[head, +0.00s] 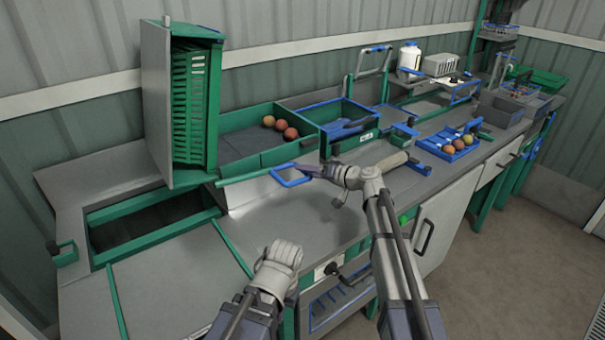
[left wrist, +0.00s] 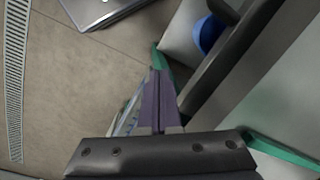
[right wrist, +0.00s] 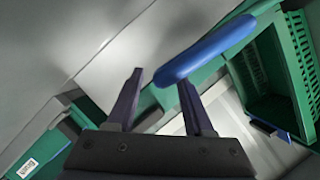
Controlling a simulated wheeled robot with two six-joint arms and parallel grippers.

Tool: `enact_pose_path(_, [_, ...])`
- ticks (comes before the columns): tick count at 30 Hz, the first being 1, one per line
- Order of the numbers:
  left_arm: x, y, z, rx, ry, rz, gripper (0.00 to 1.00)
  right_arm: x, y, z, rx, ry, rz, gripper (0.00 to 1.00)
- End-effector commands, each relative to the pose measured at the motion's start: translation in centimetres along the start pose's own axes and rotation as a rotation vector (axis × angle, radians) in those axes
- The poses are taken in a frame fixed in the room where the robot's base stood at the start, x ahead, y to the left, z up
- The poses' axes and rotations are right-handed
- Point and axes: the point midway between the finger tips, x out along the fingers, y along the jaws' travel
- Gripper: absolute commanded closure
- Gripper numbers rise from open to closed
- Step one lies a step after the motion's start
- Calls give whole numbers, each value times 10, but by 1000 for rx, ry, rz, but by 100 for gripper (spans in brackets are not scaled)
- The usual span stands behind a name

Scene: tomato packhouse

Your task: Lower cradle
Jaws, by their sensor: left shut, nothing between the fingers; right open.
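The cradle (head: 156,105) stands tipped up at the left, its grey plate near vertical, with a green slatted crate (head: 193,105) on its side in it. A blue loop handle (head: 290,182) sits at the front of the bench unit beside the cradle. My right gripper (head: 312,170) is open near this handle. In the right wrist view, the blue bar (right wrist: 208,50) lies at the tips of my right gripper (right wrist: 160,80), close to one finger; I cannot tell whether they touch. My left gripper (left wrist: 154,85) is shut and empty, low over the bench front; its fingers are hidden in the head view.
A green bin (head: 240,128) with a few tomatoes stands behind the handle. A blue tray (head: 440,153) with tomatoes is at the right. A rectangular opening with a green frame (head: 140,207) lies below the cradle. The grey worktop (head: 310,215) between the arms is clear.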

Motion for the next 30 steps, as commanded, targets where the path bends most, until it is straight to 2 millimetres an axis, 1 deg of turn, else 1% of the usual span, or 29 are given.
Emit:
enact_pose_path(1, [4, 0, 0, 0, 0, 0, 100, 10, 2, 0, 0, -1, -1, 48])
enact_pose_path(4, [6, 1, 0, 0, 0, 0, 100, 19, 1, 0, 0, -1, 0, 48])
enact_pose_path(7, [6, 1, 0, 0, 0, 0, 100, 22, 0, 0, 1, 0, 0, 48])
enact_pose_path(13, [6, 0, 0, 0, 0, 0, 100, 22, 0, 0, 0, 0, 1, 49])
enact_pose_path(26, [6, 0, 0, 0, 0, 0, 100, 22, 0, 0, 0, 0, 1, 97])
enact_pose_path(27, [6, 0, 0, 0, 0, 0, 100, 21, 0, 0, 0, 0, 1, 100])
enact_pose_path(30, [6, 0, 0, 0, 0, 0, 100, 21, 0, 0, 0, 0, 1, 100])
